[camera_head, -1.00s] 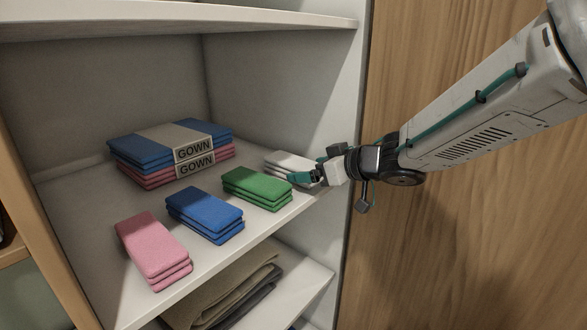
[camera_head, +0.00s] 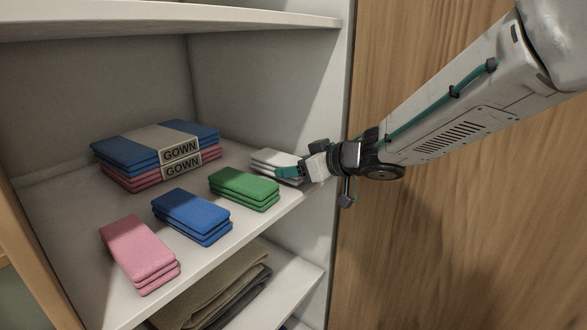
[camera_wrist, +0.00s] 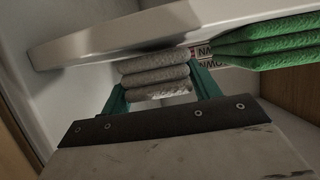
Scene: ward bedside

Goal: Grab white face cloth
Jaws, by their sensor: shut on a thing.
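The white face cloth (camera_head: 274,161) is a folded stack at the right end of the shelf, behind and right of the green stack. It also shows in the wrist view (camera_wrist: 158,74) as several grey-white layers between the teal fingers. My gripper (camera_head: 290,172) is at its front right end, shut on it. In the wrist view my gripper (camera_wrist: 160,92) has one finger on each side of the stack. The head view hides part of the cloth behind the fingers. I cannot tell whether the cloth is clear of the shelf.
A green stack (camera_head: 243,189) lies close to the left of the white one. A blue stack (camera_head: 190,216) and a pink stack (camera_head: 138,254) lie further left. Two packs marked GOWN (camera_head: 155,155) lie behind. The cabinet side wall (camera_head: 330,130) is close on the right. Brown cloths (camera_head: 215,290) lie below.

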